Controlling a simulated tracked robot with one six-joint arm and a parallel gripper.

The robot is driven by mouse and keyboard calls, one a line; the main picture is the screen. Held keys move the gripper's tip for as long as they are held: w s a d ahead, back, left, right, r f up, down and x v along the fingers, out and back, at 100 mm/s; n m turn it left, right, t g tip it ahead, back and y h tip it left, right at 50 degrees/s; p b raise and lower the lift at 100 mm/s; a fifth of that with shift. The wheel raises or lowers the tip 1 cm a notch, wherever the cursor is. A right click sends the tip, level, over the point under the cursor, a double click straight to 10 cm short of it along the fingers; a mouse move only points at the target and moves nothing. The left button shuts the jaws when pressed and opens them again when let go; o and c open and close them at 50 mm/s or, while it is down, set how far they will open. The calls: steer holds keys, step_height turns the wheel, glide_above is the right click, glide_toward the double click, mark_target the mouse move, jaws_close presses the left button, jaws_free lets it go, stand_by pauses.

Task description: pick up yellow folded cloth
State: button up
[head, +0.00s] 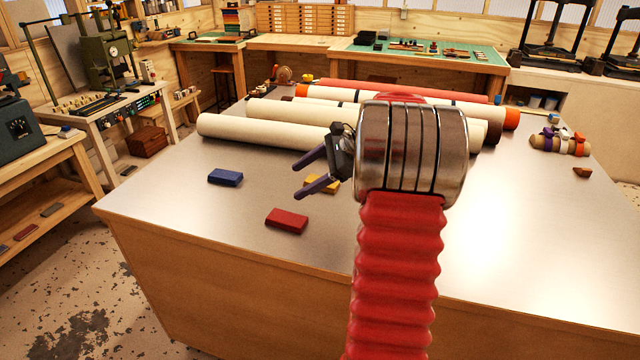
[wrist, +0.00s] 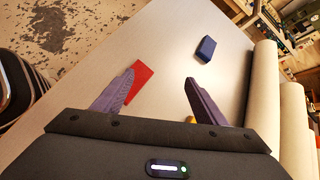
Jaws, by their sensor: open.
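The yellow folded cloth (head: 334,185) lies on the metal-topped table, partly hidden behind my gripper in the head view. Only a small yellow bit (wrist: 191,119) shows in the wrist view, beside the right finger and just above the gripper body. My gripper (head: 297,178) is open and empty, with two purple fingers pointing left over the table.
A red folded cloth (head: 287,221) lies near the front edge; a blue one (head: 225,177) lies further left. Long cream rolls (head: 262,132) lie across the back of the table. Rolled bundles (head: 560,142) sit at the far right. The table's right front is clear.

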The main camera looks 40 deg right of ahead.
steer(key=s+d+f+m+t, duration=0.1)
steer(key=s+d+f+m, duration=0.1)
steer(key=d, duration=0.4)
steer(key=s+d+f+m+t, duration=0.2)
steer(key=d+m, duration=0.1)
steer(key=d, duration=0.4)
steer(key=s+d+f+m+t, duration=0.1)
steer(key=s+d+f+m, duration=0.1)
steer(key=d, duration=0.4)
steer(key=shift+d+m+t+h, duration=0.3)
steer(key=shift+h, duration=0.1)
steer(key=shift+a, duration=0.1)
steer(key=shift+x, duration=4.3)
steer(key=shift+w, duration=0.1)
steer(key=shift+x, duration=2.5)
steer(key=shift+f, duration=0.1)
steer(key=shift+c, duration=0.5)
